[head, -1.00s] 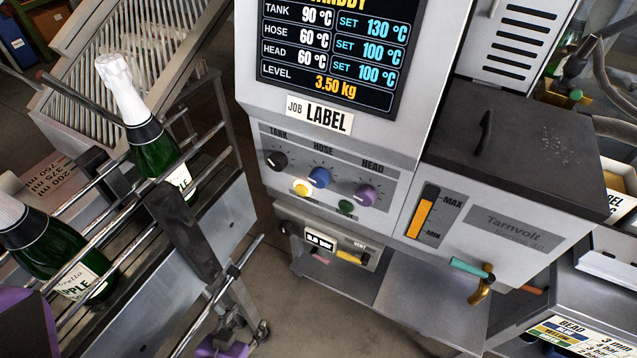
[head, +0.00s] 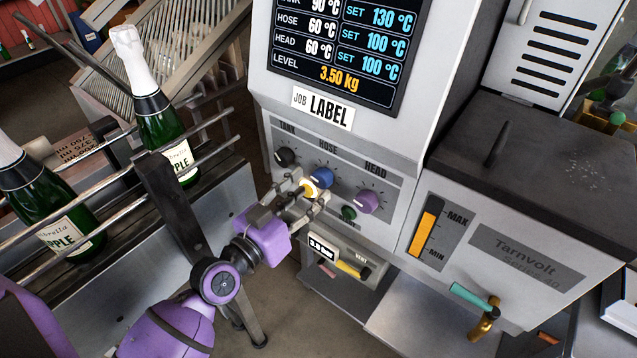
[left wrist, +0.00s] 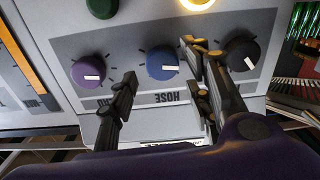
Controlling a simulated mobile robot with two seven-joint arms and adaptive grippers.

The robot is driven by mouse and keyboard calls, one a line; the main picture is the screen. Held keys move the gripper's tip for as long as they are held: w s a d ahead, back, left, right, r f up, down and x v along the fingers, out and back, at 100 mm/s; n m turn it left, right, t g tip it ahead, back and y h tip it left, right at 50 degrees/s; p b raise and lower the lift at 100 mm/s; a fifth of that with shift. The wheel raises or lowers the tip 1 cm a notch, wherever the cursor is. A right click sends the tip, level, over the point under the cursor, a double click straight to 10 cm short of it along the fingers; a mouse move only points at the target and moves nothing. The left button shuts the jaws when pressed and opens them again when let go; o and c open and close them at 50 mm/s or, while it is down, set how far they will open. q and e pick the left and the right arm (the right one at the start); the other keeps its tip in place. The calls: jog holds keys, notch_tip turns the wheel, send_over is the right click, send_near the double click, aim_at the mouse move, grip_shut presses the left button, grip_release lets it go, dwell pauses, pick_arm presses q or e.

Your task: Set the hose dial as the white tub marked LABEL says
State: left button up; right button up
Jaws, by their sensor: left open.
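The blue hose dial (head: 322,178) is on the grey machine's panel, between the black tank dial (head: 285,157) and the purple head dial (head: 367,201). My left gripper (head: 310,187) is open and empty in front of the panel, close below the hose dial. In the left wrist view the hose dial (left wrist: 162,66) appears between and beyond the spread fingers, apparently untouched. The panel looks upside down there, and the dial's white mark lies nearly level. No white tub marked LABEL can be made out now. My right gripper is not in view.
A lit yellow button (head: 309,188) and a green button (head: 348,213) sit below the dials. The screen (head: 340,45) shows HOSE 60 °C, set 100 °C. A job sign (head: 323,107) reads LABEL. Green bottles (head: 165,120) stand in a railed rack at left.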

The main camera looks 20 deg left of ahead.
aim_at(321, 184)
pick_arm(q)
jog(key=x, duration=0.2)
jog(key=shift+w+d+r, duration=0.15)
jog(key=shift+w+d, duration=0.2)
jog(key=shift+w, duration=0.35)
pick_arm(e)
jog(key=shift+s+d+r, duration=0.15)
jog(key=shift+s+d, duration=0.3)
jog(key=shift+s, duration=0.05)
pick_arm(q)
jog(key=c, duration=0.6)
jog(key=shift+f, duration=0.2)
jog(key=c, duration=0.4)
jog(key=shift+d, duration=0.1)
jog(key=shift+c, duration=0.2)
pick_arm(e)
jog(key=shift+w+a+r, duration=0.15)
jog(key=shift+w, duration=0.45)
